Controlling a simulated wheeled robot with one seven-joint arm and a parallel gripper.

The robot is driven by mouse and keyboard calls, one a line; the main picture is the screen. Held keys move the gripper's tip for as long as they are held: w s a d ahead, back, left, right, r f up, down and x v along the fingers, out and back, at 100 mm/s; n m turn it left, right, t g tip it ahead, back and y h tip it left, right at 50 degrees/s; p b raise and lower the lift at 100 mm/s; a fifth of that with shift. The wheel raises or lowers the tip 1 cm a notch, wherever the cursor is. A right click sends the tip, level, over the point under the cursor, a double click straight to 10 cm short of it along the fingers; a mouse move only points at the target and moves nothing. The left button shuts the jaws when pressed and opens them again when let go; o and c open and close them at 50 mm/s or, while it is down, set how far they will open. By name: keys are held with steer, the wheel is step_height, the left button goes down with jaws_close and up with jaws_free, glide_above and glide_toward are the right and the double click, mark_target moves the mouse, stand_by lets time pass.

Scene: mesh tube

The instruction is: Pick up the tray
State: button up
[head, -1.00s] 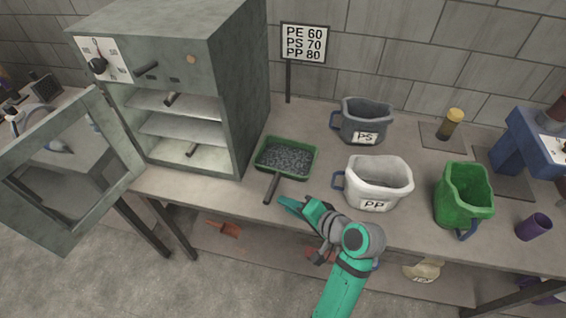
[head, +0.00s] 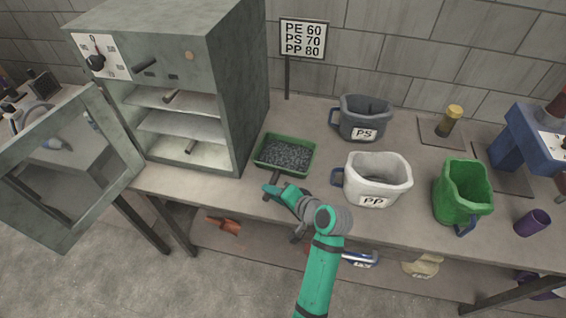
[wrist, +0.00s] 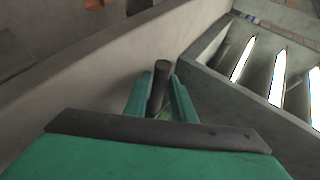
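The tray (head: 286,152) is green with a dark handle and holds dark grey granules. It lies on the workbench just right of the open oven, its handle pointing toward the front edge. My gripper (head: 268,188) is at the handle in the head view. In the wrist view, the dark handle (wrist: 160,84) stands between the two teal fingers of my gripper (wrist: 160,90). The fingers are apart with a visible gap on the left side. Most of the tray is hidden in the wrist view.
The oven (head: 235,90) stands on the left with its door (head: 65,180) swung open. A grey PS jug (head: 362,117), white PP jug (head: 374,178) and green jug (head: 462,195) stand to the right. A sign (head: 303,38) stands behind the tray.

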steer(key=shift+c, duration=0.6)
jaws_close()
steer(key=shift+r, duration=0.2)
